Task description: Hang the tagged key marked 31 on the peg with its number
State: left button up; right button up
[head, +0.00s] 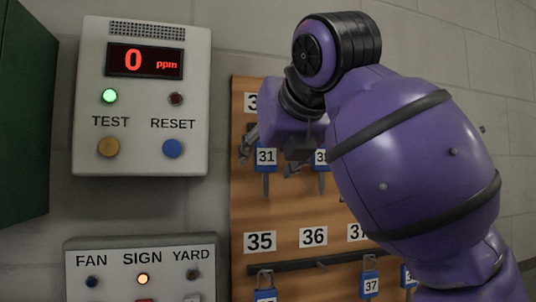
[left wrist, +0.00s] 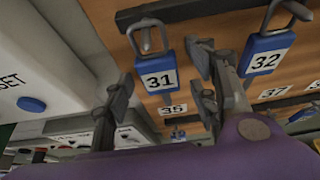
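The tag marked 31 (head: 266,157) is blue with a white label, and its key hangs below it on the wooden board. In the left wrist view the same tag (left wrist: 159,81) hangs upright by its metal loop at the dark rail; whether the loop is fully over a peg is unclear. My left gripper (head: 273,150) is at this tag. In the wrist view its fingers (left wrist: 163,90) are spread on either side of the tag, with gaps visible, so it is open. The number plate above the tag is partly hidden by my gripper; only a 3 shows. My right gripper is not in view.
The tag marked 32 (left wrist: 265,55) hangs close beside on the right. Lower plates 35 (head: 260,242), 36 (head: 313,237) and a tag marked 37 (head: 370,285) are below. A ppm meter box (head: 193,60) and a switch panel (head: 120,288) are left. My arm covers the board's right.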

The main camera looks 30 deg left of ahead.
pick_arm(q)
jog(key=v, duration=1.2)
